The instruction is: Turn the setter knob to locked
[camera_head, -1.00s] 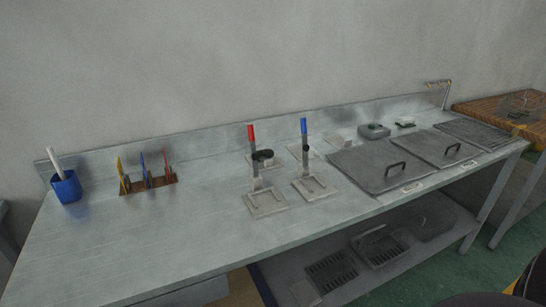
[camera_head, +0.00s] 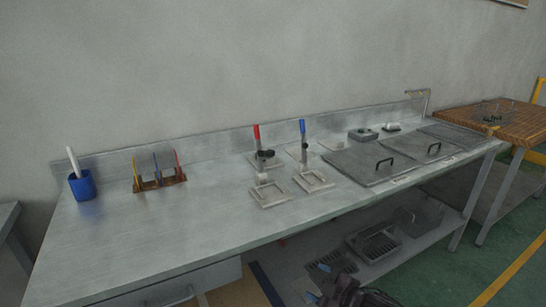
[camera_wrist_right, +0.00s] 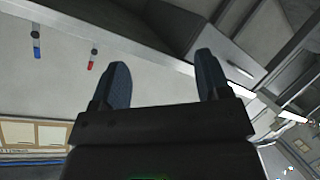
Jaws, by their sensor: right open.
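Two toggle-clamp fixtures stand upright on the steel bench, one with a red handle (camera_head: 257,132) and one with a blue handle (camera_head: 302,128). A black knob-like part (camera_head: 266,155) sits by the red-handled clamp; I cannot tell whether it is the setter knob or how it is set. The red handle (camera_wrist_right: 91,62) and blue handle (camera_wrist_right: 36,48) also show small in the right wrist view. My right gripper (camera_head: 318,283) is low at the bottom of the head view, in front of the bench and apart from the clamps. Its blue fingers (camera_wrist_right: 165,80) are open and empty. My left gripper is out of view.
A blue cup (camera_head: 82,187) and a tool rack (camera_head: 160,184) stand at the left of the steel bench (camera_head: 140,240). Lidded panels (camera_head: 365,165) cover its right part. A lower shelf (camera_head: 410,230) holds trays. The bench's front left top is clear.

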